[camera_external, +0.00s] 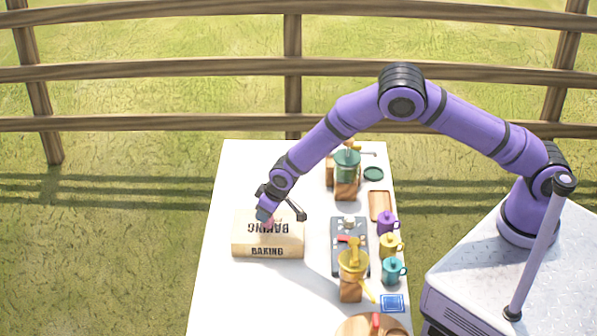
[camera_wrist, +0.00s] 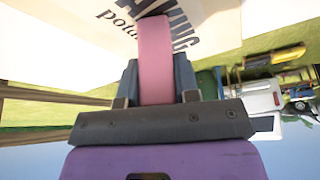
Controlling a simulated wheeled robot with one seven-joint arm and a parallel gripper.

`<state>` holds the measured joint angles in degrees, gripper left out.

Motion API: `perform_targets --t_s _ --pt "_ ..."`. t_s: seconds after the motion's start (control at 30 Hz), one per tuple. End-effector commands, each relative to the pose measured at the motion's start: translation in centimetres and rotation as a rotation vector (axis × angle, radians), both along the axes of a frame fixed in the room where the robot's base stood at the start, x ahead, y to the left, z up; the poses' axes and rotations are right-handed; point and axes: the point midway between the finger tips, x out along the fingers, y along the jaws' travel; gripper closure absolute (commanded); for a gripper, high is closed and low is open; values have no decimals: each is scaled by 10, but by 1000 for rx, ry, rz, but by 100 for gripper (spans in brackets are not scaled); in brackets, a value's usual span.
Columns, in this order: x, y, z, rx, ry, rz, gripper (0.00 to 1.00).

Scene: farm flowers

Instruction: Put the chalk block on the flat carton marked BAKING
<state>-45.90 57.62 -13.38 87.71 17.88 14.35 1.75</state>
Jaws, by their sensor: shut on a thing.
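The flat tan carton marked BAKING (camera_external: 291,227) lies on the white table, with the word on its top and its front side. My gripper (camera_external: 265,214) is above the carton's top, left of its middle. It is shut on the pink chalk block (camera_wrist: 154,50), which sticks out between the two dark fingers in the wrist view. The printed carton top (camera_wrist: 218,22) lies behind the block there. In the outside view only a small pink bit of the block shows under the fingers. I cannot tell whether the block touches the carton.
Right of the carton are a dark tray (camera_external: 337,262), a yellow grinder (camera_external: 352,266) and several mugs, one purple (camera_external: 386,223). A green grinder (camera_external: 346,168) stands at the back. The white table (camera_external: 222,305) is clear in front of the carton and to its left.

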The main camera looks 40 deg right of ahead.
Motion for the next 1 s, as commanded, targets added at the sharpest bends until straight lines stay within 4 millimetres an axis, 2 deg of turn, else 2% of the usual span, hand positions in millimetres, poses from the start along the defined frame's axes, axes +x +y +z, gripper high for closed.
perform_targets --t_s 0.03,0.07,0.1,0.17,0.43,0.57,0.67,1.0 --pt "0 0 -2 0 0 0 95" --pt "0 0 -2 0 0 0 66" --pt "0 0 -1 0 0 0 57" --pt "0 0 -1 0 0 0 45" --pt "0 0 -1 0 0 0 45" --pt "-1 0 7 0 -1 0 45" --pt "-6 -2 19 1 -1 -1 45" --pt "-30 -12 80 2 0 -1 45"
